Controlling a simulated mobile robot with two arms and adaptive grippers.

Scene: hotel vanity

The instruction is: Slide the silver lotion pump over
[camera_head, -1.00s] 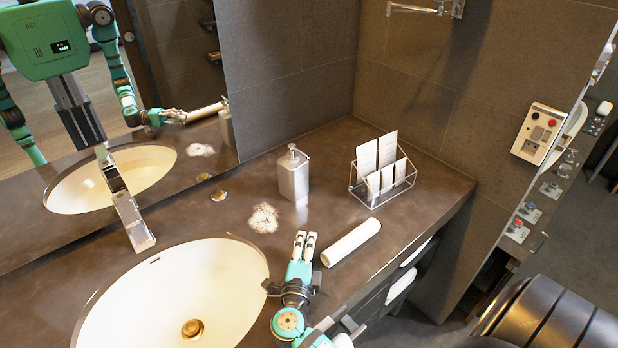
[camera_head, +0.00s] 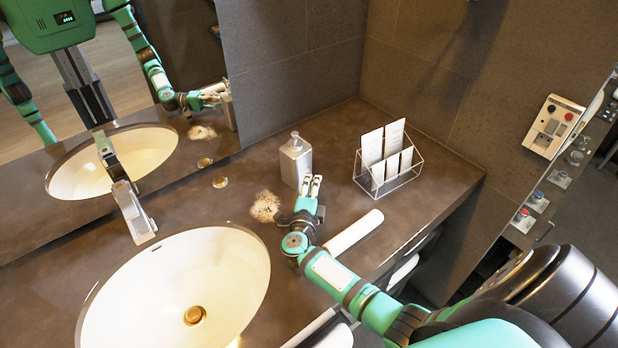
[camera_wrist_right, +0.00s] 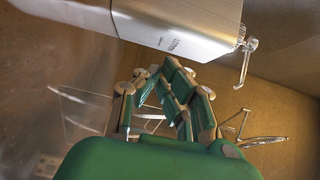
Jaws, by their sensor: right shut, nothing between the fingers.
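The silver lotion pump (camera_head: 295,160) stands upright on the dark vanity counter (camera_head: 260,170), right of the sink and near the mirror. Its labelled body fills the top of the right wrist view (camera_wrist_right: 185,22), with the nozzle at the right. My right gripper (camera_head: 313,182) is shut and empty, its fingertips close in front of the pump's lower right side. I cannot tell whether they touch it. The fingers also show in the right wrist view (camera_wrist_right: 172,85), just below the pump. My left gripper is not seen directly.
A white foamy patch (camera_head: 265,207) lies left of my right gripper. A rolled white towel (camera_head: 354,233) lies to its right. A clear rack with cards (camera_head: 412,172) stands right of the pump. The sink (camera_head: 120,290) and faucet (camera_head: 132,210) are at left.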

